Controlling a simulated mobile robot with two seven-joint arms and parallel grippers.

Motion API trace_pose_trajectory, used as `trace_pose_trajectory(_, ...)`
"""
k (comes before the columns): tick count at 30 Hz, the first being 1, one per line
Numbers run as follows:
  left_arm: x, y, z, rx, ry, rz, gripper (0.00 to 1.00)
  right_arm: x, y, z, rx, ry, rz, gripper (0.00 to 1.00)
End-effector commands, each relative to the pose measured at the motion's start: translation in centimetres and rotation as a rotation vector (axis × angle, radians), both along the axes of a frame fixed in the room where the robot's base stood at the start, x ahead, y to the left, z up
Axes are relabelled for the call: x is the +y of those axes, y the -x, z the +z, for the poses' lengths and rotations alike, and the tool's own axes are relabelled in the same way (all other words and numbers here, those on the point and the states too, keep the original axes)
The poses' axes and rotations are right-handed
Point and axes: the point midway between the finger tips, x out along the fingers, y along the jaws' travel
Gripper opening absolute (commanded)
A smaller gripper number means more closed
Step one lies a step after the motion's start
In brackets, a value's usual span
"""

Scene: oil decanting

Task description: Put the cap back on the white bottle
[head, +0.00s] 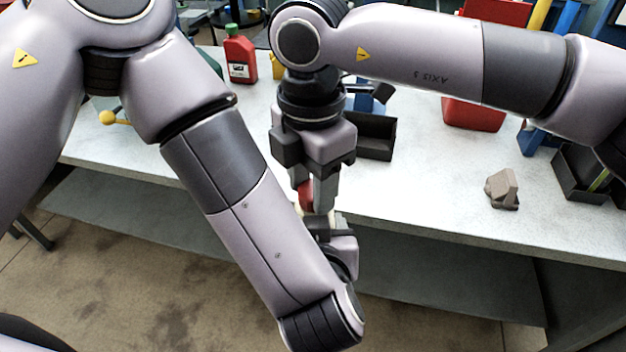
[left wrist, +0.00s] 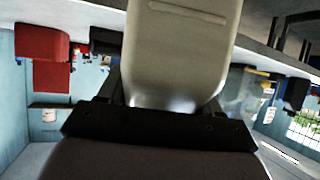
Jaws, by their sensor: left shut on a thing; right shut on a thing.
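The white bottle (left wrist: 180,50) fills the upper middle of the left wrist view, between the fingers of my left gripper (left wrist: 165,100), which is shut on it. In the head view my left gripper (head: 331,236) is beyond the table's front edge, and my left forearm hides most of the bottle. My right gripper (head: 316,198) points down just above it and is shut on the red cap (head: 306,194). Whether the cap touches the bottle's neck cannot be told.
On the pale table (head: 430,205) stand a red bottle with a green top (head: 240,58), a black open bin (head: 376,137) and a grey-brown lump (head: 502,188). A red container (head: 472,115) and a black tray (head: 578,178) are at the right. The table's front middle is clear.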

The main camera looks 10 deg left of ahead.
Motion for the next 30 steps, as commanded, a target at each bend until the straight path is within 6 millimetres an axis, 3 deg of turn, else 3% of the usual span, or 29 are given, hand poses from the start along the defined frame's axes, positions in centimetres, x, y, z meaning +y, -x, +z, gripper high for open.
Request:
trace_pose_trajectory(13, -0.16, 0.07, 0.11, -0.001, 0.001, -0.005, 0.00, 0.11, -0.47, 0.11, -0.006, -0.004, -0.671, 0.16)
trace_pose_trajectory(18, -0.15, 0.08, 0.11, -0.001, 0.001, -0.005, 0.00, 0.10, -0.51, 0.08, -0.005, -0.003, -0.769, 0.16)
trace_pose_trajectory(27, -0.14, 0.09, 0.10, -0.001, 0.001, -0.005, 0.00, 0.08, -0.53, 0.08, -0.006, -0.003, -0.776, 0.16)
trace_pose_trajectory(28, -0.14, 0.09, 0.10, -0.001, 0.001, -0.005, 0.00, 0.08, -0.54, 0.08, -0.006, -0.003, -0.776, 0.54)
trace_pose_trajectory(30, -0.14, 0.08, 0.10, -0.001, 0.001, -0.004, 0.00, 0.08, -0.51, 0.07, -0.006, -0.003, -0.775, 0.70)
